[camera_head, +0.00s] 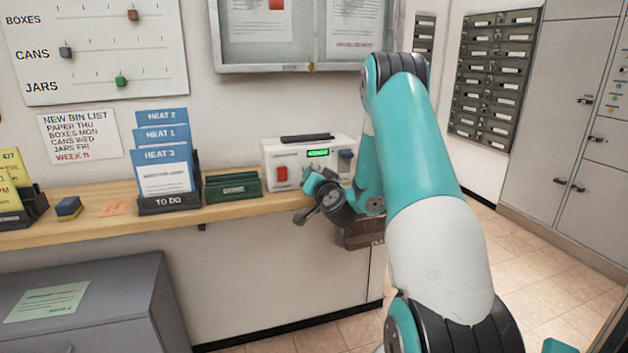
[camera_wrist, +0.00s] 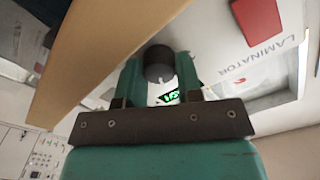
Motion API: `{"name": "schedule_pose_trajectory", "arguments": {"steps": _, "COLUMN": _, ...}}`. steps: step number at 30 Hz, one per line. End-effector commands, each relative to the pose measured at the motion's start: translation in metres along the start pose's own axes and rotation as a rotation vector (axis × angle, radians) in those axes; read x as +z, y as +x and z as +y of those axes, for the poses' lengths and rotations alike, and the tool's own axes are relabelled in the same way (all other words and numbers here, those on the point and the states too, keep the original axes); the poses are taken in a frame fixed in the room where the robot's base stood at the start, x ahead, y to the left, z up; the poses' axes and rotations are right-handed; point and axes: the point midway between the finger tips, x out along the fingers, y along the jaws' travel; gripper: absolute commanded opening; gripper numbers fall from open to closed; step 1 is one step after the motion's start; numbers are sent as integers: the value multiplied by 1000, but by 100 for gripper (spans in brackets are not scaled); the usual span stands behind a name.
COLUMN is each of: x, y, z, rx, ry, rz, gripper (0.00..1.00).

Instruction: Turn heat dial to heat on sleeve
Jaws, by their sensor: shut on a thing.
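The white laminator (camera_head: 268,155) stands on the wooden shelf, with a red switch (camera_head: 281,174) and a lit green display (camera_head: 318,153) on its front. The display's digits are too small to read. My gripper (camera_head: 312,182) is at the laminator's front, below the display. In the wrist view its two teal fingers are shut on a dark round dial (camera_wrist: 159,57). The dial is hidden behind my gripper in the head view. Blue sleeves stand in the TO DO rack (camera_head: 170,203); the front sleeve (camera_head: 164,172) reads HEAT 3, with HEAT 1 and HEAT 2 behind.
A green holder (camera_head: 233,187) stands between the rack and the laminator. A grey cabinet (camera_head: 90,300) stands below at left. A dark blue-grey part (camera_head: 346,158) sits at the laminator's right.

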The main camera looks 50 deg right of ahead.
Motion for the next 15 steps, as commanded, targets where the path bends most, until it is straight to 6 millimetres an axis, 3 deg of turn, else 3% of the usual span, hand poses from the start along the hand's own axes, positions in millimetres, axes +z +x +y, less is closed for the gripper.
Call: {"name": "schedule_pose_trajectory", "arguments": {"steps": 15, "x": 0, "y": 0, "z": 1, "rx": 0, "ry": 281, "rz": -1, "gripper": 9}}
